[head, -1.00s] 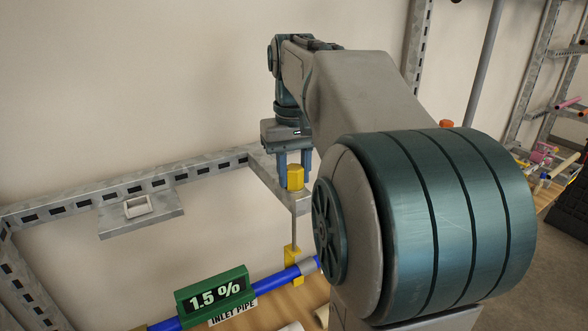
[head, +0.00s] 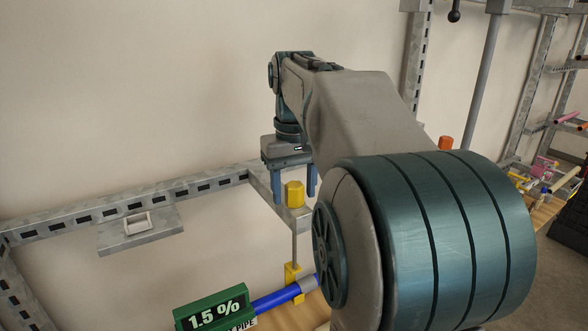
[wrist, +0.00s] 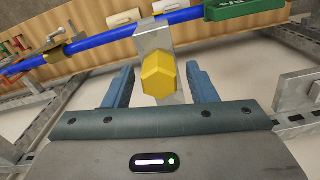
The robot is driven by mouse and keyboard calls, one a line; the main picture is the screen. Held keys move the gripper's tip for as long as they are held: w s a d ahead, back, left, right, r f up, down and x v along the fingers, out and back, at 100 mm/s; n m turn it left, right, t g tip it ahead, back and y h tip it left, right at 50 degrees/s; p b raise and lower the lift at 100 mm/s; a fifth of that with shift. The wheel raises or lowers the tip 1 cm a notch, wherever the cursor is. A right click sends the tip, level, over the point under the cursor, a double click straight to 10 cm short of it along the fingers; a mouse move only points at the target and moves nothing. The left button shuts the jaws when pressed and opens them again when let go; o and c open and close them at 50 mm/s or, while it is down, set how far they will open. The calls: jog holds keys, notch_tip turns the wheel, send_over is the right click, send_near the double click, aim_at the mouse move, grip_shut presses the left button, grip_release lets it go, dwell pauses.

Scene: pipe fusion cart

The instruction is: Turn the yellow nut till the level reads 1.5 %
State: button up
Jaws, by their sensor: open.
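The yellow nut (head: 294,193) is a hex nut on top of a thin upright rod, at a grey metal bracket. In the wrist view the nut (wrist: 159,75) sits between my blue fingers, with a gap on each side. My gripper (head: 296,192) is open around the nut and points down; its fingers (wrist: 162,85) do not touch it. The green level display (head: 213,307) reads 1.5 % and sits on the blue inlet pipe (head: 275,301). A yellow clamp (head: 292,275) is at the rod's lower end by the pipe.
A metal rail (head: 110,206) runs along the wall, with a small shelf plate (head: 140,236) at left. My arm hides much of the middle and right. A shelf rack (head: 545,100) with coloured parts stands far right.

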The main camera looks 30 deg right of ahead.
aim_at(294, 184)
notch_tip(294, 184, up, 12)
dwell(0.5)
jog(key=shift+f, duration=0.15)
dwell(1.2)
